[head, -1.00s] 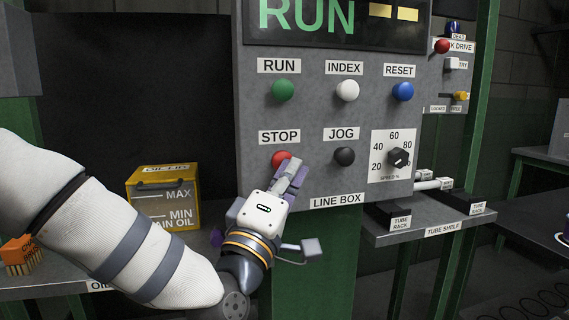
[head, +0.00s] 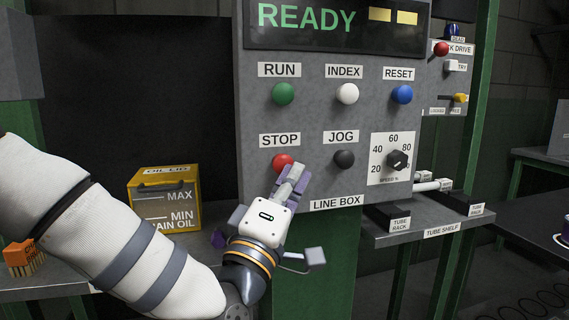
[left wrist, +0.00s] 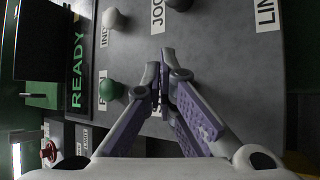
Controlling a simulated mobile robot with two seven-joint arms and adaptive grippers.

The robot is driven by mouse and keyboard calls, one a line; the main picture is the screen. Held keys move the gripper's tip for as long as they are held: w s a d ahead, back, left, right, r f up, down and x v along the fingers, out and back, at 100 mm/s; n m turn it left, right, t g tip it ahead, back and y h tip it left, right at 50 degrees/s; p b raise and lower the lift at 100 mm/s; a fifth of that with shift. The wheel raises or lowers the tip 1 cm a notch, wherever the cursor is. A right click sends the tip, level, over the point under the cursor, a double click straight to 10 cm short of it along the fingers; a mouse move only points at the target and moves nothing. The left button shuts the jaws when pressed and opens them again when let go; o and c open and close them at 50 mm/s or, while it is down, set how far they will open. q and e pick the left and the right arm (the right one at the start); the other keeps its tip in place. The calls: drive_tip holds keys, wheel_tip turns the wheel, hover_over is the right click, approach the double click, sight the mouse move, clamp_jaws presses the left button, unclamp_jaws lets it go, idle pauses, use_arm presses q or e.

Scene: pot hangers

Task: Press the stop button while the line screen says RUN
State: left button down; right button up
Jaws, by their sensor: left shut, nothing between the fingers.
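The line screen (head: 330,22) at the top of the line box (head: 312,120) reads READY in green, with two yellow bars beside it. The red stop button (head: 282,162) sits under the STOP label (head: 279,140). My left gripper (head: 299,172) is shut and empty, its tips just right of and slightly below the stop button; I cannot tell whether they touch the box. In the left wrist view my left gripper's fingers (left wrist: 160,60) meet in front of the grey panel, and the stop button is hidden behind them. My right gripper is not in view.
Nearby on the box are the green run button (head: 283,94), white index button (head: 347,93), blue reset button (head: 402,94), black jog button (head: 344,159) and speed knob (head: 397,160). A yellow oil container (head: 164,200) stands left. The tube shelf (head: 440,220) is at right.

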use_arm(q)
drive_tip(key=shift+s, duration=0.1)
drive_tip(key=shift+s, duration=0.1)
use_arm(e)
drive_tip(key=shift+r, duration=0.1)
use_arm(q)
drive_tip(key=s, duration=0.1)
drive_tip(key=s+d+p, duration=0.1)
drive_tip(key=s, duration=0.2)
drive_tip(key=shift+s+d, duration=0.3)
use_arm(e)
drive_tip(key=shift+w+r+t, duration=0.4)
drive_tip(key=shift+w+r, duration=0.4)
